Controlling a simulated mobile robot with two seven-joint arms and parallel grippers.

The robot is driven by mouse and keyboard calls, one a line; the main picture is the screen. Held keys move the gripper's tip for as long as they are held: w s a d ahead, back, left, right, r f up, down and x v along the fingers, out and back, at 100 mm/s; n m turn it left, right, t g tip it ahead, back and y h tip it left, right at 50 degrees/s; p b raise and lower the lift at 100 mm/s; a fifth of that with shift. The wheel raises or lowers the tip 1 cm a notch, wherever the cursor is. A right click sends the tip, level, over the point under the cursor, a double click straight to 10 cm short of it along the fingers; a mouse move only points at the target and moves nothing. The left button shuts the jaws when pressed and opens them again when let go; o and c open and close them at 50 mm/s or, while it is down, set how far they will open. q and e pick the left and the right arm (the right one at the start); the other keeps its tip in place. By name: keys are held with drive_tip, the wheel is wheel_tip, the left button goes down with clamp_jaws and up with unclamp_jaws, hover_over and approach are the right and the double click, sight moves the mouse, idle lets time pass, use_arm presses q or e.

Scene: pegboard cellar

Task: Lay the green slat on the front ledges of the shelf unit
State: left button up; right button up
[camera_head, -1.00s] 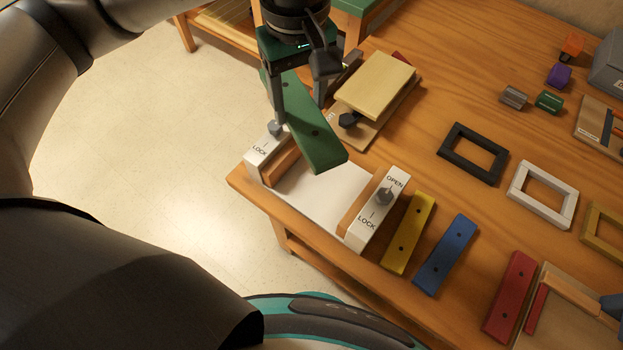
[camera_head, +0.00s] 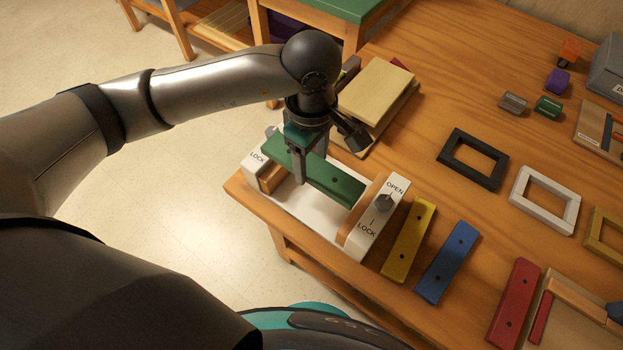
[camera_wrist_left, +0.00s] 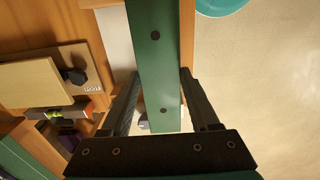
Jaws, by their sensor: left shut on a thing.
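The green slat (camera_head: 337,186) is held by my left gripper (camera_head: 299,172) and spans the shelf unit from side to side. The shelf unit has a white back panel (camera_head: 303,208), white side walls marked OPEN and LOCK (camera_head: 371,229), and brown wooden ledges (camera_head: 358,215) inside them. The slat's right end is at the right ledge and its left end is near the left wall (camera_head: 256,160). I cannot tell whether it touches the ledges. In the left wrist view, the fingers (camera_wrist_left: 159,76) are on both sides of the slat (camera_wrist_left: 154,62). My right gripper is not in view.
Yellow (camera_head: 409,240), blue (camera_head: 446,262) and red (camera_head: 514,302) slats lie right of the unit. A pale block on a board (camera_head: 378,92) stands close behind it. Black (camera_head: 473,158) and white (camera_head: 544,198) frames lie farther right. The table's front edge is near the unit.

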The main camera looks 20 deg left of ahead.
use_arm(q)
wheel_tip(320, 180, down, 7)
drive_tip(key=b, duration=0.1)
idle(0.3)
drive_tip(key=shift+r, duration=0.1)
drive_tip(key=shift+f+b, duration=0.6)
drive_tip(key=shift+b, duration=0.05)
drive_tip(key=o, duration=1.4)
drive_tip(key=shift+o, duration=0.2)
drive_tip(key=shift+r, duration=0.1)
